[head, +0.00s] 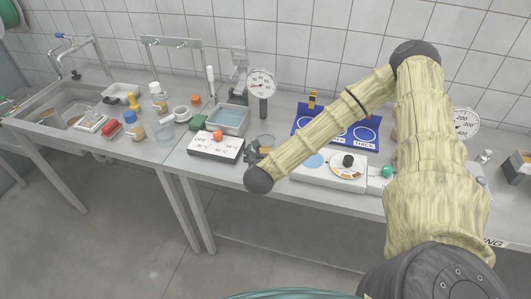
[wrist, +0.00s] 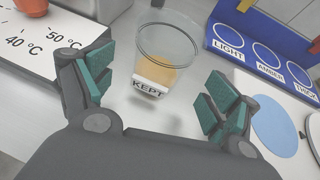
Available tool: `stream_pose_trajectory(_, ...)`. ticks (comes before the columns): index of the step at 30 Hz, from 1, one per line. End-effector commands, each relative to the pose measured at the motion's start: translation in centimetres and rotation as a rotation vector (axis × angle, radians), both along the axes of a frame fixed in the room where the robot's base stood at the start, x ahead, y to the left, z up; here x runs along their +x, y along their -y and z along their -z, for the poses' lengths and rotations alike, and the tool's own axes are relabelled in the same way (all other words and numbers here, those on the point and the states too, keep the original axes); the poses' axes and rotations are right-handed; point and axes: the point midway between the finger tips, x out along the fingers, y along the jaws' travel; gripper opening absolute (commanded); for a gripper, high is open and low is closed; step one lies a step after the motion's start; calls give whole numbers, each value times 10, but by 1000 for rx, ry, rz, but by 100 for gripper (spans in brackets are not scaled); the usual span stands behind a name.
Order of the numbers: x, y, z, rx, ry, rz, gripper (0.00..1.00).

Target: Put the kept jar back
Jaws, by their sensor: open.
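The kept jar (wrist: 160,70) is a clear glass jar with amber contents and a white label reading KEPT. It stands upright on the steel bench in the wrist view, between and just beyond the spread fingers of my gripper (wrist: 155,100). The fingers have green pads and do not appear to touch it. In the head view the jar (head: 267,141) shows small, partly hidden by my gripper (head: 254,150) and arm. A blue board (wrist: 262,50) with white circles labelled LIGHT, AMBER and THICK stands right of the jar.
A water bath (head: 228,119) and a dial gauge (head: 262,86) stand behind. A white device (head: 320,173) with a dial lies to the right. Several jars and bottles crowd the left bench.

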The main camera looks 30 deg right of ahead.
Motion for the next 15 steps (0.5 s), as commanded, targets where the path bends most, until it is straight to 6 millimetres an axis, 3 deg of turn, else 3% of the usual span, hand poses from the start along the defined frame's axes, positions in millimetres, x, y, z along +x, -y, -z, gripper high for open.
stream_pose_trajectory(7, -31, -25, -16, 2, 0, -1, 88)
stream_pose_trajectory(15, -48, -38, -29, 1, 1, 0, 88)
